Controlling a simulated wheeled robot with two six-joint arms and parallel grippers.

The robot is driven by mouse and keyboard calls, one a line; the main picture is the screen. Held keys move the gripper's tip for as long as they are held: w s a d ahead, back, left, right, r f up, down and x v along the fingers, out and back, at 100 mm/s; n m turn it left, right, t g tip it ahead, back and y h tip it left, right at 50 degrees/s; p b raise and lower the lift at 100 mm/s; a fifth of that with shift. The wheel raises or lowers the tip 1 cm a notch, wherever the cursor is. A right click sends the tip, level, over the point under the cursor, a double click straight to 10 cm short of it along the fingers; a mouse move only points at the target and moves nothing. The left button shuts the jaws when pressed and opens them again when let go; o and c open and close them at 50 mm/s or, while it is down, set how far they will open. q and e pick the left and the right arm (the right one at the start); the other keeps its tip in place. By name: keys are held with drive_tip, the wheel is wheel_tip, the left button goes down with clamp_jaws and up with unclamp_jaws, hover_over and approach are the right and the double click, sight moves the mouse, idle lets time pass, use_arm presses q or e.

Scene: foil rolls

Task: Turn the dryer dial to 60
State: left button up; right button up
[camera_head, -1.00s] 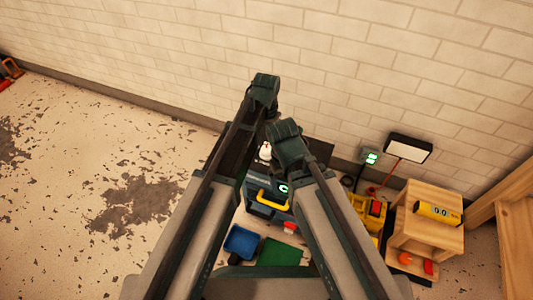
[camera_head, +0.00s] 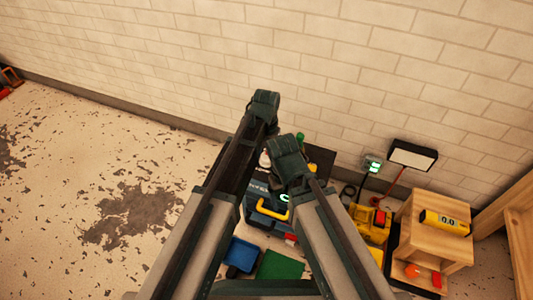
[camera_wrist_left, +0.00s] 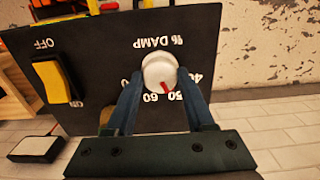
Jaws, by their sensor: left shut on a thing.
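The white dial (camera_wrist_left: 158,66) with a red pointer is on a black panel (camera_wrist_left: 105,50) marked "% DAMP", upside down in the left wrist view. Its red pointer (camera_wrist_left: 166,88) points between the "60" and "50" marks, nearer "50". My left gripper (camera_wrist_left: 159,76) is shut on the dial, one blue finger at each side. In the head view the dark dryer unit (camera_head: 258,188) with a yellow handle (camera_head: 268,211) is partly covered by my arms. My left jaws are hidden there, and my right jaws do not show.
A yellow switch (camera_wrist_left: 52,82) beside "OFF" is on the same panel. In the head view, a wooden stand (camera_head: 425,240) with a yellow meter (camera_head: 444,222), a lamp (camera_head: 412,155), a blue bin (camera_head: 242,254) and a green mat (camera_head: 279,266) surround the dryer. A brick wall (camera_head: 330,70) stands behind.

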use_arm(q)
clamp_jaws()
drive_tip(key=m, duration=0.4)
drive_tip(key=shift+m, duration=2.5)
drive_tip(key=o, duration=1)
unclamp_jaws()
drive_tip(key=shift+c, duration=0.2)
